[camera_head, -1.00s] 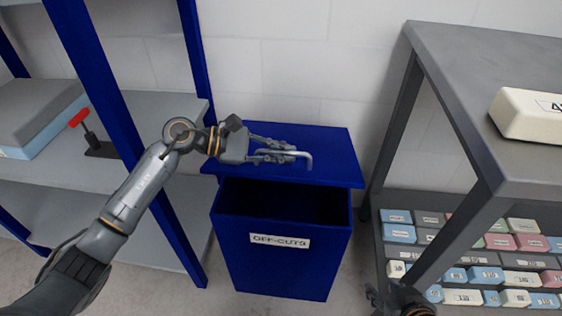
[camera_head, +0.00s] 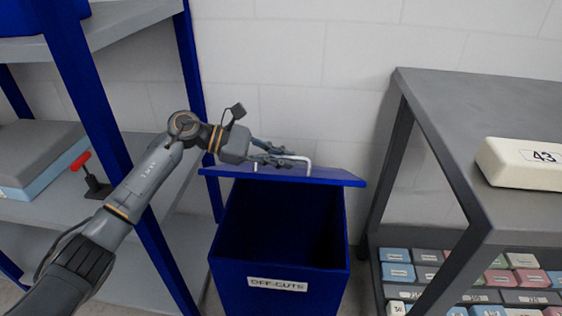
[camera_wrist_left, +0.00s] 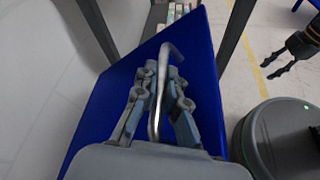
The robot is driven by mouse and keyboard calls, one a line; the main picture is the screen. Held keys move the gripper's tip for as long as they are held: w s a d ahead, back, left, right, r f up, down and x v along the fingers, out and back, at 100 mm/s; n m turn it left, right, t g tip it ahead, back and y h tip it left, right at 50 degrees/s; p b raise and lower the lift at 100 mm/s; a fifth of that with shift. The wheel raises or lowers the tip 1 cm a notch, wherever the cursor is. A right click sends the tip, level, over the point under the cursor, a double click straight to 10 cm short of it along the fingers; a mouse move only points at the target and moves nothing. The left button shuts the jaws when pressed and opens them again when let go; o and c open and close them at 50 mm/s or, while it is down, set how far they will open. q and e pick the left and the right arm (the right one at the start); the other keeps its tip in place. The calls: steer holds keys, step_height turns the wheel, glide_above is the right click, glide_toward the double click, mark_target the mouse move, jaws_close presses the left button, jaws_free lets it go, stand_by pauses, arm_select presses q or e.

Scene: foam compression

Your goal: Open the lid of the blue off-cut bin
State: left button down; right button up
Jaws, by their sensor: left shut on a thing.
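The blue off-cut bin (camera_head: 325,288) stands on the floor between two shelving units, with a white OFF-CUTS label on its front. Its blue lid (camera_head: 335,178) is raised at a shallow tilt, and the dark inside shows below and in front of it. My left gripper (camera_head: 278,158) is shut on the lid's silver bar handle (camera_head: 308,161). In the left wrist view the handle (camera_wrist_left: 162,75) runs between the fingers, with the blue lid (camera_wrist_left: 205,65) behind. My right gripper (camera_wrist_left: 272,68) shows at the right edge there, empty, its fingers apart.
A blue-framed shelf (camera_head: 95,110) with a grey foam block (camera_head: 35,150) and a red-handled tool (camera_head: 82,162) stands left. A grey table (camera_head: 440,110) stands close on the right, bearing a white block (camera_head: 522,165) marked 43. A white wall is behind.

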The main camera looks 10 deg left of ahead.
arm_select(q)
steer(key=shift+r, duration=0.1)
steer(key=c, duration=1.7)
jaws_free()
step_height(320, 180, up, 10)
